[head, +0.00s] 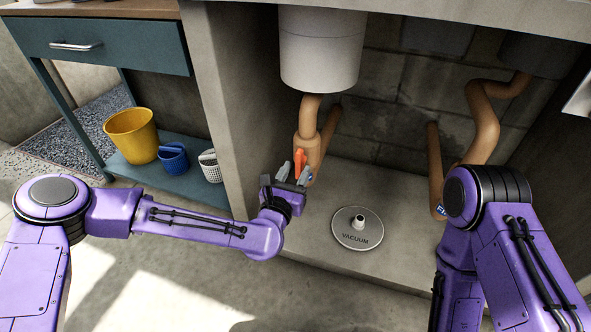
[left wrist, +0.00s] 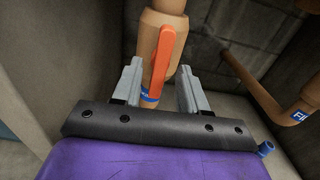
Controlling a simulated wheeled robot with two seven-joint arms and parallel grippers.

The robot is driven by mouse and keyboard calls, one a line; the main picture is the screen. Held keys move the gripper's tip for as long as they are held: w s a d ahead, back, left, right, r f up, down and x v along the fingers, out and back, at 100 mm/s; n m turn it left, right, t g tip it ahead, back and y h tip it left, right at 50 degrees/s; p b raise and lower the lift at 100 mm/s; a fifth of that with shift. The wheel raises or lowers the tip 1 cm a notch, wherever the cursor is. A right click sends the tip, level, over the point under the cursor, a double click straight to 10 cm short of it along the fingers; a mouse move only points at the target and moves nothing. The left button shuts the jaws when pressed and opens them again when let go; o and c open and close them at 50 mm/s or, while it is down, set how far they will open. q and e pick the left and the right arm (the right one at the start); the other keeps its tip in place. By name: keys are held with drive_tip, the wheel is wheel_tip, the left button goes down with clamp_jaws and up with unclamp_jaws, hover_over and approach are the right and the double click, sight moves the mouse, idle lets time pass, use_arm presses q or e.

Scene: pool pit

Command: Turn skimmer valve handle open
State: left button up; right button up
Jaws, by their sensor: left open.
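The skimmer valve handle is an orange lever (head: 299,162) on a tan pipe (head: 310,112) under the white cylinder. In the left wrist view the orange handle (left wrist: 162,62) stands nearly upright, along the pipe, with a blue band below it. My left gripper (head: 293,172) is at the handle. In the left wrist view its two grey fingers (left wrist: 160,88) are open, one on each side of the handle's lower part, with gaps to both sides. My right arm comes in at the right of the head view; its gripper cannot be made out.
A round vacuum plate (head: 357,228) lies on the concrete ledge right of my left gripper. Another tan pipe (head: 484,125) bends down at the right. A concrete wall (head: 232,100) stands left of the valve. A yellow bucket (head: 131,136) and small baskets sit on a shelf at left.

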use_arm(q)
drive_tip(key=p+v, duration=0.2)
drive_tip(key=v, duration=0.7)
drive_tip(key=shift+s, duration=0.3)
use_arm(e)
drive_tip(key=shift+w+d+r+m+t+h, duration=0.1)
drive_tip(key=shift+w+r+m+t+h, duration=0.15)
drive_tip(key=shift+r, duration=0.4)
drive_tip(key=shift+w+d+r+m+t+h, duration=0.15)
drive_tip(key=shift+w+r+m+t, duration=0.15)
drive_tip(key=shift+r, duration=0.3)
use_arm(q)
drive_tip(key=shift+a+r, duration=0.1)
drive_tip(key=shift+r, duration=0.05)
